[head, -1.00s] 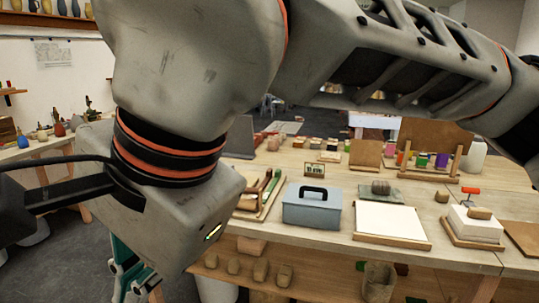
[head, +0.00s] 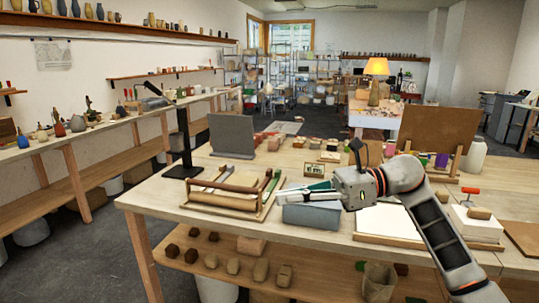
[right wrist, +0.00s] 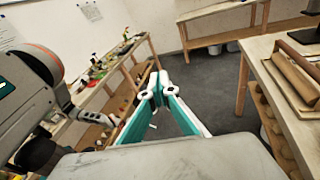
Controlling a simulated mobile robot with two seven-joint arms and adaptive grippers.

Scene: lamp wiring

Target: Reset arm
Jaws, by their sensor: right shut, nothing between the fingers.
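My right arm comes in from the right in the head view. Its gripper (head: 283,196) is shut and empty, pointing left above the workbench (head: 150,200), in front of the grey-blue toolbox (head: 312,215), which it partly covers. In the right wrist view the gripper's teal and white fingers (right wrist: 158,82) meet at the tips, with nothing between them; grey floor shows beyond.
A tray with a rolling pin (head: 225,187) lies left of the toolbox. A dark stand (head: 185,135) and grey panel (head: 232,133) stand behind it. A lit lamp (head: 376,70) stands on a far table.

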